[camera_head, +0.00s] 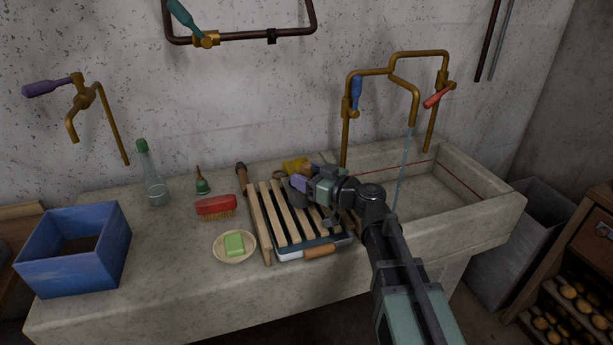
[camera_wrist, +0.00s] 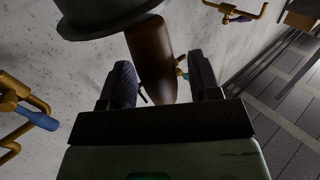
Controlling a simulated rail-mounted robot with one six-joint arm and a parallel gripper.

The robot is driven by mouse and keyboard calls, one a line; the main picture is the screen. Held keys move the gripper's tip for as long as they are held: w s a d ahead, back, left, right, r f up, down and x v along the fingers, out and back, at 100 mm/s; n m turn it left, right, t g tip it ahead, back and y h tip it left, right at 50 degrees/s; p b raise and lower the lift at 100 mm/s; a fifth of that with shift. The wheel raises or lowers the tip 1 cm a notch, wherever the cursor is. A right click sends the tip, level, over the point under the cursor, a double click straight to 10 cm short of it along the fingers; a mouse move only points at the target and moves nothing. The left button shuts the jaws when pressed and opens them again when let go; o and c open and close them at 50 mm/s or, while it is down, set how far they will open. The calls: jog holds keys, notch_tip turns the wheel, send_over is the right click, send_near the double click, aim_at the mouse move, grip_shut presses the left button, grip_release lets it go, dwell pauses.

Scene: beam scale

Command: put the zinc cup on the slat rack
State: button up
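The zinc cup (camera_head: 300,188) is dark grey, small and partly covered by my gripper in the head view. In the wrist view its grey body (camera_wrist: 100,18) is at the top and its brown handle (camera_wrist: 153,62) runs between my fingers. My gripper (camera_wrist: 163,85) appears closed around that handle; a thin gap shows beside the right finger. In the head view my gripper (camera_head: 312,184) is over the back right part of the slat rack (camera_head: 272,215), which has pale wooden slats. The cup appears above the slats; contact with them cannot be told.
A soap dish (camera_head: 222,257) with green soap, a red brush (camera_head: 216,206), a glass bottle (camera_head: 154,185) and a blue box (camera_head: 55,268) stand left of the rack. A yellow object (camera_head: 296,165) lies behind it. The sink basin (camera_head: 470,232) and brass taps (camera_head: 415,95) are right.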

jog(key=shift+r, duration=0.2)
jog(key=v, duration=1.2)
jog(key=s+f+m+g+h, duration=0.4)
jog(key=s+f+g+h, duration=0.3)
jog(key=f, duration=0.6)
jog(key=s+d+f+m+g+h, duration=0.3)
jog(key=s+d+f+m+h, duration=0.1)
jog(key=s+d+m+h, duration=0.2)
jog(key=shift+d+m+h, duration=0.5)
jog(key=shift+d+h, duration=0.4)
jog(key=shift+c, duration=0.3)
